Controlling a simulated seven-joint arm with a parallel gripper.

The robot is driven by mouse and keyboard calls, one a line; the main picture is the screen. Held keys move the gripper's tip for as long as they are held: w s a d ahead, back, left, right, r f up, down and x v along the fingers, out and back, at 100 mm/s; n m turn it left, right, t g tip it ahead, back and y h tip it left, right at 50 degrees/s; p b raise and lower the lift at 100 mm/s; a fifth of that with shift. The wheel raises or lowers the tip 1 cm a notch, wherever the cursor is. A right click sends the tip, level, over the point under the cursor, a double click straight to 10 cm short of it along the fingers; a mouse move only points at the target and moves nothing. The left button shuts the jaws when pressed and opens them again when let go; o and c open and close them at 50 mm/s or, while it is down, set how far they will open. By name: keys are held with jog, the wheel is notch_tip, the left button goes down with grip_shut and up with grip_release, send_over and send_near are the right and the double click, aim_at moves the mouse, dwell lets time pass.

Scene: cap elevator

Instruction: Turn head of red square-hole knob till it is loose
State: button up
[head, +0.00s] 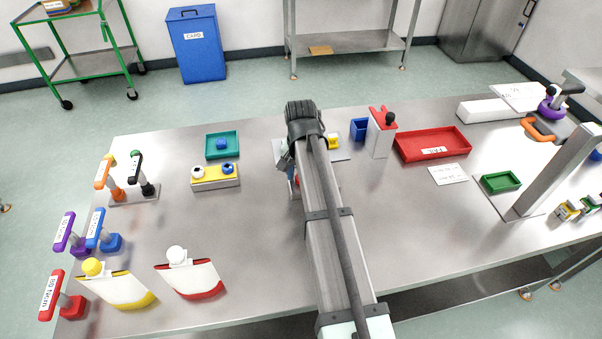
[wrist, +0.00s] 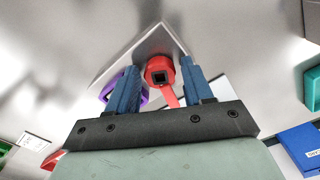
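The red square-hole knob (wrist: 160,64) shows in the wrist view between my two blue fingers, with a dark square hole in its face. A red bar runs from it down toward my palm. My gripper (wrist: 161,70) is open, with a finger on each side of the knob and a small gap showing on both sides. Whether the fingertips reach down to the knob's depth is hard to tell.
A purple ring-like part (wrist: 145,96) sits close by, partly behind my left finger. In the head view, a yellow block with two knobs (head: 215,182) stands left of my arm. A grey holder with a red top (head: 380,140) and a red tray (head: 410,150) stand right.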

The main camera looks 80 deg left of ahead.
jog(key=shift+o, duration=0.7)
jog(key=shift+m, duration=0.3)
jog(key=m, duration=1)
jog(key=shift+a+m, duration=0.1)
jog(key=shift+m, duration=0.3)
jog(key=m, duration=0.3)
notch_tip(320, 180, up, 14)
jog(key=w+d+r, duration=0.2)
jog(key=w, duration=0.6)
jog(key=w+d+r+m, duration=0.1)
jog(key=w+d, duration=0.2)
jog(key=w, duration=0.5)
jog(key=w+d+r+m+t, duration=0.1)
jog(key=w+d+r, duration=0.1)
jog(key=w, duration=0.6)
jog(key=shift+w+d+r+y, duration=0.2)
jog(key=shift+d+r+y, duration=0.15)
jog(key=shift+y, duration=0.05)
